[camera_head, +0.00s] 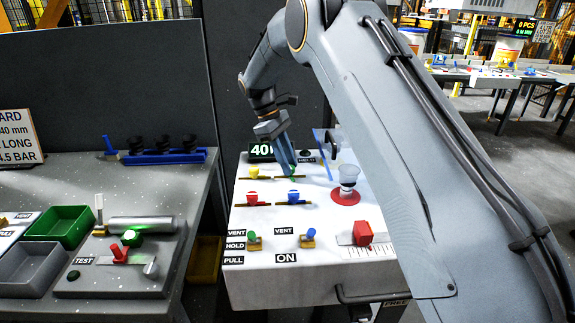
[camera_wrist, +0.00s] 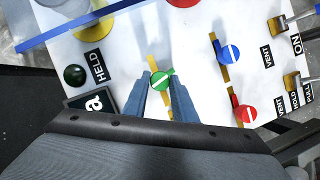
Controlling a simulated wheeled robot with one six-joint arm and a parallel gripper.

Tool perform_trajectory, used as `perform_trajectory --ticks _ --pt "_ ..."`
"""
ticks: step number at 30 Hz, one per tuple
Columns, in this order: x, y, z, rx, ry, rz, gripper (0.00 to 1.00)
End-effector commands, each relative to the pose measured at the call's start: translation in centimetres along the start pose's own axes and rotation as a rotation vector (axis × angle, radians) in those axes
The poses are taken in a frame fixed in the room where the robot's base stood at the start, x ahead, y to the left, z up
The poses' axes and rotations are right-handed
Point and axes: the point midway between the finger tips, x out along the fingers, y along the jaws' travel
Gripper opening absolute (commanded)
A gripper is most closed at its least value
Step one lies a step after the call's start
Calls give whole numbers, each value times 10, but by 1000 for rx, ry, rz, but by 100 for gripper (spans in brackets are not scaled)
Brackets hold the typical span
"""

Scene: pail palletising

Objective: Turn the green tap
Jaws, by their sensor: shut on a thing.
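The green tap (camera_wrist: 162,80) is a round knob with a white line across its top, set on a brass-coloured pipe on the white panel (camera_wrist: 195,50). My gripper (camera_wrist: 161,84) has its two blue-grey fingers on either side of the knob, shut on it. In the head view my gripper (camera_head: 289,167) reaches down to the back row of taps and hides most of the green tap (camera_head: 293,174). The yellow tap (camera_head: 254,172) is left of it. The red tap (camera_head: 252,197) and the blue tap (camera_head: 293,197) are in front.
Small levers (camera_head: 308,237) and a red block (camera_head: 362,233) are along the panel's front. A blue bar (camera_head: 323,154) stands close to the right of my gripper. A grey table (camera_head: 185,185) is at left.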

Motion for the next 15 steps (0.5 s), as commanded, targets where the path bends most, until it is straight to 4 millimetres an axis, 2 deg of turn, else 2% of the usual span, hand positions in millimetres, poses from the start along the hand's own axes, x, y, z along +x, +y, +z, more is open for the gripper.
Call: perform_trajectory --ticks 6,15 --pt "1 2 0 141 2 -58 2" --pt "0 2 0 250 0 -104 2"
